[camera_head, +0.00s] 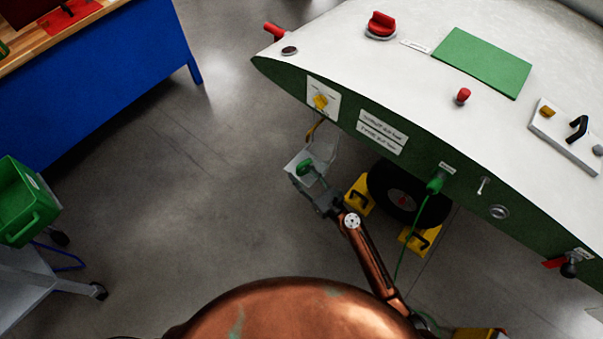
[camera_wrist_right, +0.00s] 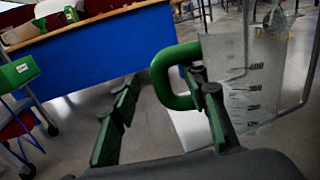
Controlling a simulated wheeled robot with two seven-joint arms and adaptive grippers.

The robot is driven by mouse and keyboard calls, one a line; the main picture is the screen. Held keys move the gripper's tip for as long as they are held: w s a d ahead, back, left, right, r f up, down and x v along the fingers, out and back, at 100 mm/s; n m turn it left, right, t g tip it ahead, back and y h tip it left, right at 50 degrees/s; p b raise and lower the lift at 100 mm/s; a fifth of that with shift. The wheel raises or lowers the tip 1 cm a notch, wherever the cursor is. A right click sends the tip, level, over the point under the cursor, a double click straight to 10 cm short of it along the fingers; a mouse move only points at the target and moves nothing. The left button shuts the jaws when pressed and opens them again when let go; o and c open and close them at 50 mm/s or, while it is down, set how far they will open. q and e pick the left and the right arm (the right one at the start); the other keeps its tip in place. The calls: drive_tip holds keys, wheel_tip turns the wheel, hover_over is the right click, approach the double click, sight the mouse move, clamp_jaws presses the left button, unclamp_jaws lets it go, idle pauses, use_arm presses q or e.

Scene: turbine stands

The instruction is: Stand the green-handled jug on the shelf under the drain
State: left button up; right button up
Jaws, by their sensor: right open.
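The clear jug (camera_head: 322,153) is under the bent brass drain pipe (camera_head: 314,127) on the turbine stand's green side. Its green handle (camera_head: 303,168) faces my right gripper (camera_head: 310,183). In the right wrist view the jug (camera_wrist_right: 257,80) looks upright, with printed volume marks, and its green handle (camera_wrist_right: 170,75) lies between the open fingers (camera_wrist_right: 165,110). I cannot tell whether the fingers touch the handle. A pale surface (camera_wrist_right: 190,128) shows below the jug, perhaps the shelf; the jug's contact with it is not clear. My left gripper is out of view.
The white-topped stand (camera_head: 390,75) fills the right. Yellow chocks (camera_head: 359,195) flank its wheel (camera_head: 402,195), with a green cable (camera_head: 413,232) hanging near. A blue workbench (camera_head: 110,90) and a green crate (camera_head: 25,205) are at left. Open floor (camera_head: 190,190) lies between.

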drive_tip(key=v, duration=0.7)
idle(0.5)
idle(0.4)
